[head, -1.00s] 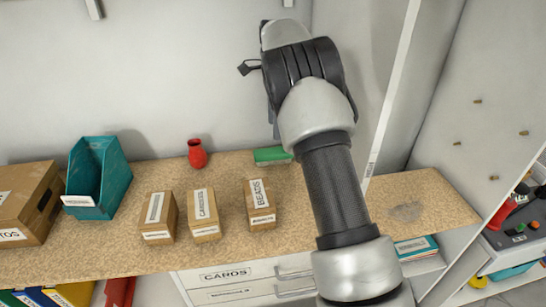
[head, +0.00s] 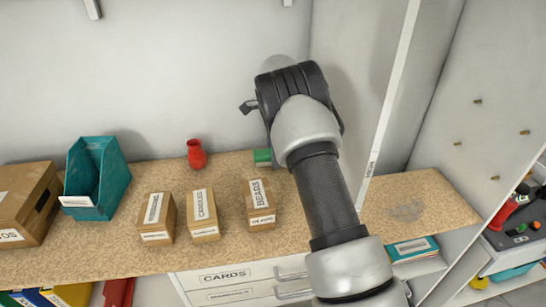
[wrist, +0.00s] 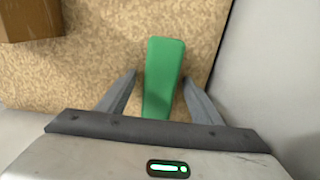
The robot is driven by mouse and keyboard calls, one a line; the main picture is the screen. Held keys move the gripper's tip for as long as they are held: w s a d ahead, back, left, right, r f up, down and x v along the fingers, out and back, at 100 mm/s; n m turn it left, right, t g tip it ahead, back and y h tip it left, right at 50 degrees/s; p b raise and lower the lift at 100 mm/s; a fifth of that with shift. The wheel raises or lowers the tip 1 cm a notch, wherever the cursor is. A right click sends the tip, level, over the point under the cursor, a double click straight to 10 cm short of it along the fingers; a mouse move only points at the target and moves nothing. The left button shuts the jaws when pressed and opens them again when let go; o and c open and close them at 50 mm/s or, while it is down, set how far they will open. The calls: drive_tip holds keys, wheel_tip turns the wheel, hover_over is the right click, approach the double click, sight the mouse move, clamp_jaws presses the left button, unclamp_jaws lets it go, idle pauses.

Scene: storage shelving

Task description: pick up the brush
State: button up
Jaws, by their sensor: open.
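A green block-like object, which I take to be the brush (wrist: 164,78), lies on the speckled tan shelf board. In the head view the brush (head: 262,156) shows only in part at the back of the board, its right side hidden by my arm. My gripper (wrist: 158,77) is open, with one finger on each side of the brush in the wrist view. The brush's near end reaches back between the fingers toward the palm. I cannot tell the height of the fingertips above the board or whether they touch the brush.
A cardboard box labelled BEADS (head: 260,204) stands left of my arm, with two similar boxes beyond it. A red vase (head: 196,154) and a teal bin (head: 95,180) stand farther left. A white upright panel (head: 385,100) rises close on the right.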

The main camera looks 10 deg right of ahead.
drive_tip(key=c, duration=1.2)
drive_tip(key=shift+o, duration=0.2)
wheel_tip(320, 180, up, 10)
drive_tip(key=shift+r+p, duration=0.1)
drive_tip(key=shift+p, duration=0.25)
drive_tip(key=o, duration=0.5)
drive_tip(key=c, duration=0.4)
